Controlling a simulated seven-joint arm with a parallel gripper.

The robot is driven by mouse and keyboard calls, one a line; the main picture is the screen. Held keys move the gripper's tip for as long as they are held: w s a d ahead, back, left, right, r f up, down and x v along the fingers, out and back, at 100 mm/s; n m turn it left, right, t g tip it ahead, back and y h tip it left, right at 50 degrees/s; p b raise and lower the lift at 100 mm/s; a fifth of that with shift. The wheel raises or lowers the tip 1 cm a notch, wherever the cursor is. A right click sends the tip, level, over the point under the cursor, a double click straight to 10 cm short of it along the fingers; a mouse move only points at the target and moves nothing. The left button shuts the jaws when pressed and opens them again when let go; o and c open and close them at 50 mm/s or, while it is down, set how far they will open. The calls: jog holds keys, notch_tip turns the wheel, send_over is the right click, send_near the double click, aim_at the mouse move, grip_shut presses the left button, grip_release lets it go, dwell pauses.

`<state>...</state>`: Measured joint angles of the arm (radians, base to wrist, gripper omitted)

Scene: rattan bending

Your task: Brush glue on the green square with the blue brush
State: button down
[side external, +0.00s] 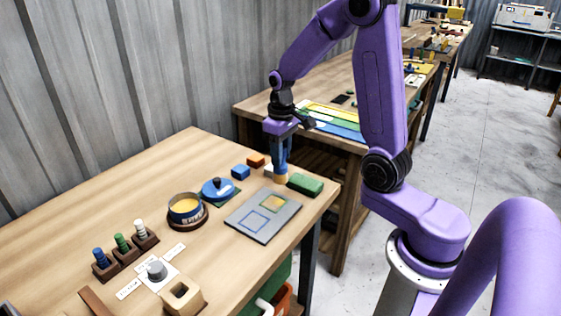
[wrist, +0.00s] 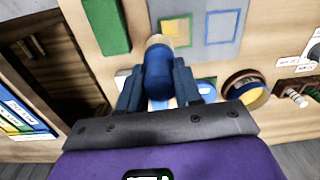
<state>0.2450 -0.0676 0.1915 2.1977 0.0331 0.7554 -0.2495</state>
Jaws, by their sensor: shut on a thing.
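My gripper (side external: 281,155) is shut on the blue brush (wrist: 158,72), with the pale bristles (side external: 280,178) pointing down. The brush is roughly upright, near the far end of a grey plate (side external: 259,232). The plate carries a yellow-filled square (side external: 273,203) with a thin darker edge that looks greenish, and a blue-outlined square (side external: 252,224) with a grey inside. In the wrist view the bristles overlap the plate's edge beside the yellow-filled square (wrist: 177,30). I cannot tell whether they touch anything. An open pot of yellow glue (side external: 186,205) stands left of the plate.
A green block (side external: 305,184) lies close right of the brush. A blue block (side external: 240,171), an orange-brown block (side external: 256,160) and a blue lid (side external: 218,188) lie to the left. Brown holders (side external: 125,256) with coloured handles stand front left. The table's right edge is near.

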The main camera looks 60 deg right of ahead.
aim_at(281, 170)
jog(key=shift+r, duration=1.2)
jog(key=shift+f, duration=0.35)
jog(key=shift+f, duration=3.8)
jog(key=shift+a+r, duration=0.1)
jog(key=shift+a, duration=2.95)
jog(key=shift+d, duration=3.1)
jog(key=shift+a+r, duration=0.1)
jog(key=shift+r, duration=3.8)
